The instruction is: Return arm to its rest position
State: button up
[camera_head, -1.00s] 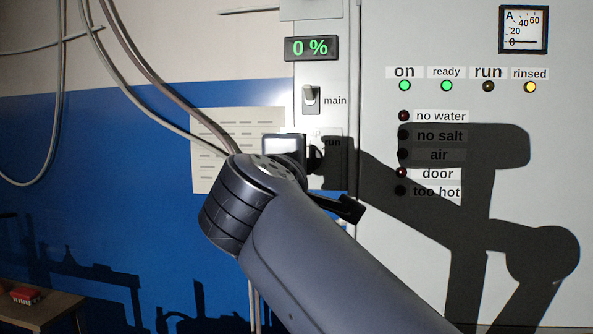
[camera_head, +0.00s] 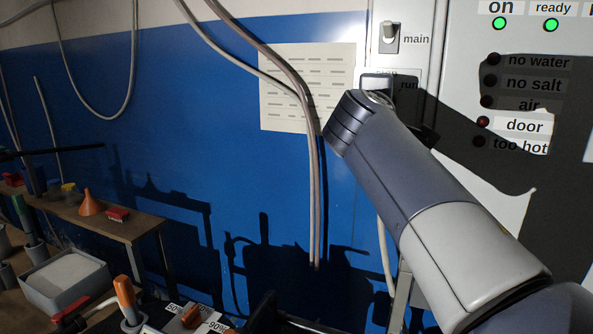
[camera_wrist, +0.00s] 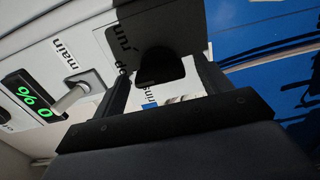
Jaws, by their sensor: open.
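My arm (camera_head: 405,175) reaches up from the lower right to the grey cabinet front in the head view. It hides most of the run switch there. In the wrist view my gripper (camera_wrist: 161,70) is open, with one dark finger on each side of the dark run knob (camera_wrist: 160,67). I cannot tell whether the fingers touch the knob. The run switch plate (camera_wrist: 113,40) carries a "run" label and fills the top middle.
The main switch (camera_head: 390,37) is just above my arm's end. Cables (camera_head: 300,90) hang left of it. A side table (camera_head: 130,225) holds an orange funnel (camera_head: 91,203). A tray (camera_head: 65,283) stands at lower left. The "on" lamp (camera_head: 499,23) and "ready" lamp (camera_head: 551,24) are green.

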jog(key=shift+s+f, duration=0.1)
dwell(0.5)
jog(key=s+a+n+p, duration=0.4)
jog(key=s+n+p, duration=0.4)
jog(key=s+n, duration=0.1)
jog(key=shift+s+n, duration=0.3)
jog(key=shift+n, duration=0.2)
dwell(2.0)
jog(key=shift+p, duration=0.3)
